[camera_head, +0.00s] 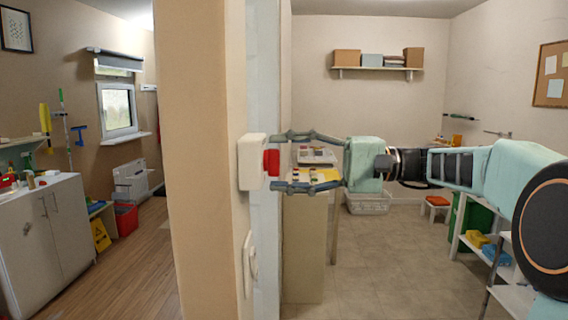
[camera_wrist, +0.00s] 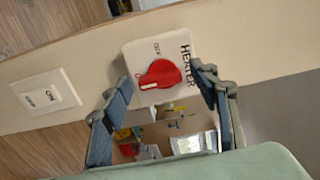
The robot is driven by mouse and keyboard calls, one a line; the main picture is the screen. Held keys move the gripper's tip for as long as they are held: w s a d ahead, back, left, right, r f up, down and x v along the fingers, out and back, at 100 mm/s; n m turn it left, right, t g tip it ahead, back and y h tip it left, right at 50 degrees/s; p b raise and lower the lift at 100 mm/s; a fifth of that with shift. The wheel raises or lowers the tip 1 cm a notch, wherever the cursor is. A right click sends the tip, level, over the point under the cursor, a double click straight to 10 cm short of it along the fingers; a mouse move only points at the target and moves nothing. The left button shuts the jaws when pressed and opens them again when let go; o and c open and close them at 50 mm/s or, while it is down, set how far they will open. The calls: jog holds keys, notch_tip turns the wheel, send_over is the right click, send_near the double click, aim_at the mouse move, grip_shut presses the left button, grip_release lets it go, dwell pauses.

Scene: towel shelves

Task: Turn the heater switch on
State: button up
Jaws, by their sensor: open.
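The heater switch is a white box (camera_head: 252,162) on the end of the wall, with a red knob (camera_head: 271,162) facing right. In the wrist view its white plate (camera_wrist: 137,54) carries the word HEATER, and the red knob (camera_wrist: 160,73) has a white mark at its lower left end. In the wrist view the fingers (camera_wrist: 154,84) stand left and right of the knob, with gaps; contact with the plate is unclear.
A second white switch plate (camera_wrist: 45,93) marked ON sits beside the heater switch; it shows edge-on lower on the wall (camera_head: 249,264). A counter (camera_head: 304,240) with small items stands behind my gripper. A white cabinet (camera_head: 45,235) is far left. The tiled floor at right is partly clear.

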jog(key=d, duration=1.2)
jog(key=shift+s, duration=0.2)
